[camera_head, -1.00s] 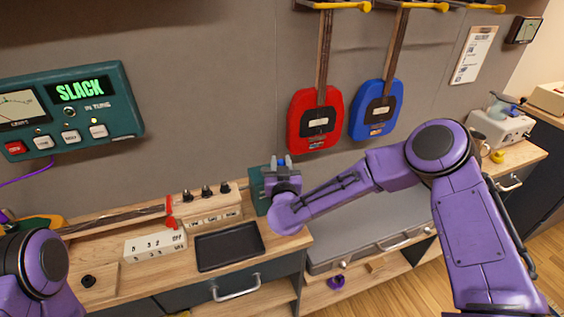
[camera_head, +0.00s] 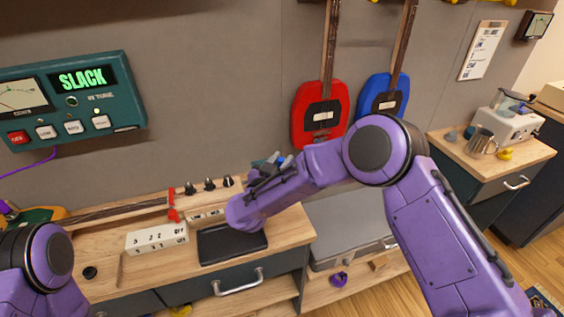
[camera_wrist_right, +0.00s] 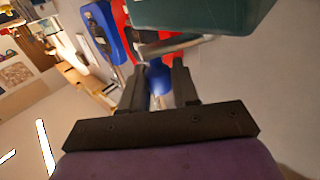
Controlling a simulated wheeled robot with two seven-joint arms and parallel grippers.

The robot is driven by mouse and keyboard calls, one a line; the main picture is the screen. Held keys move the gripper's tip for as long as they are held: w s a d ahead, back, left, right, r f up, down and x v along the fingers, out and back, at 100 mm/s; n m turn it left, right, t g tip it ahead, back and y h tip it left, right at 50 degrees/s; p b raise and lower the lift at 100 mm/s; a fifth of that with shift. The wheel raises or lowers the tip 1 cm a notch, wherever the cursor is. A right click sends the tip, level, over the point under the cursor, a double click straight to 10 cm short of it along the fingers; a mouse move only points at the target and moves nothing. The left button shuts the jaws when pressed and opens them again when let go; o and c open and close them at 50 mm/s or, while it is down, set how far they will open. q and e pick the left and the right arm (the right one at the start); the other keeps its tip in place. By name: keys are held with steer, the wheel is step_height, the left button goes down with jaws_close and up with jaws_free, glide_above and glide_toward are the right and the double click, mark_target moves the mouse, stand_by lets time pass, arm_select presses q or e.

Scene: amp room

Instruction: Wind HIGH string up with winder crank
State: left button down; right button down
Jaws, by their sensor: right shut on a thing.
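My right gripper (camera_head: 272,167) is above the right end of the workbench, partly hidden by its wrist. It is shut on the winder crank (camera_wrist_right: 158,76), a silver bar with a blue knob between the fingers in the wrist view. A teal box (camera_wrist_right: 205,15) is close beyond the fingers; whether it joins the crank is unclear. Three dark tuning knobs (camera_head: 209,184) stand on a wooden block left of the gripper, apart from it. The stringed neck (camera_head: 125,209) lies left of them. A teal tuner (camera_head: 75,100) reads SLACK. My left gripper is out of view.
A black tray (camera_head: 230,245) lies under my right forearm, and a white labelled block (camera_head: 157,239) stands left of it. Red (camera_head: 320,115) and blue (camera_head: 382,98) guitars hang on the wall. A grey case (camera_head: 350,225) is at right.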

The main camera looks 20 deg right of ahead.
steer(key=c, duration=0.9)
jaws_free()
steer(key=shift+c, duration=0.2)
steer(key=b+v, duration=0.3)
steer(key=v, duration=0.7)
steer(key=shift+s+a, duration=0.15)
steer(key=shift+a, duration=0.1)
